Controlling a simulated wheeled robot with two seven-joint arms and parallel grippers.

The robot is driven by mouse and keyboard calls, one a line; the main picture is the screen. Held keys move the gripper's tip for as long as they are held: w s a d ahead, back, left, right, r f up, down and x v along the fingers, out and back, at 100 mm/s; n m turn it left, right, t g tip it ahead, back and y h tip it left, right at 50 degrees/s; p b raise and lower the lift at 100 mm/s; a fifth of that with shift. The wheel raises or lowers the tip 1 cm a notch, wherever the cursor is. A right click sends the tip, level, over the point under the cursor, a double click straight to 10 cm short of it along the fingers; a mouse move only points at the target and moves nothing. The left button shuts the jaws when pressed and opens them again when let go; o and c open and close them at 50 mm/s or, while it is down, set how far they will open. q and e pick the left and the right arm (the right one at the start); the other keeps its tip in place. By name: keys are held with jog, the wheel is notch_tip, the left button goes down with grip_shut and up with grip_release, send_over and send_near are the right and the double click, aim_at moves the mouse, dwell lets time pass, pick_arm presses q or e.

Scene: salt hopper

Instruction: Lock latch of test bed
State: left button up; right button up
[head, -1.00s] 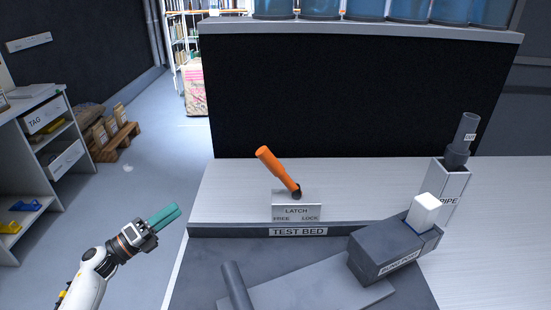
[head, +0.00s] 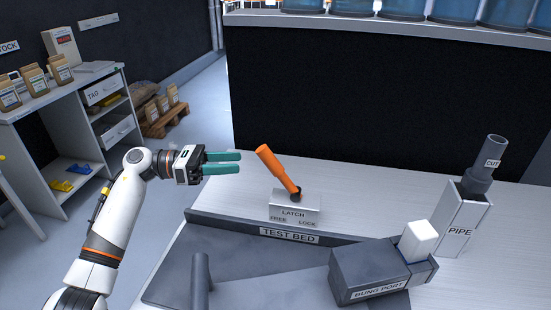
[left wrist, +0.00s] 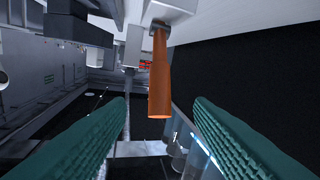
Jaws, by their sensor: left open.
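The orange latch handle (head: 278,170) stands on a white block labelled LATCH (head: 295,209), with FREE at left and LOCK at right. The handle tilts up to the left, toward the FREE side. The block sits at the back edge of the grey test bed (head: 290,236). My left gripper (head: 240,162) is open, its teal fingers pointing right, just left of the handle and apart from it. In the left wrist view the handle (left wrist: 160,80) shows between the two open fingers (left wrist: 158,122), beyond their tips. My right gripper is not in view.
A grey bung port (head: 380,273) with a white block on it stands right of the bed. A pipe holder (head: 462,222) stands at the right. A dark panel (head: 350,95) rises behind the table. Shelves (head: 75,135) stand at the far left.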

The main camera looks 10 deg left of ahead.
aim_at(271, 161)
pick_arm(q)
jog(key=p+x, duration=0.1)
jog(key=x, duration=0.7)
jog(key=shift+d+r+p, duration=0.15)
jog(key=shift+p, duration=0.25)
jog(key=shift+x, duration=0.8)
jog(key=shift+c, duration=0.2)
grip_shut()
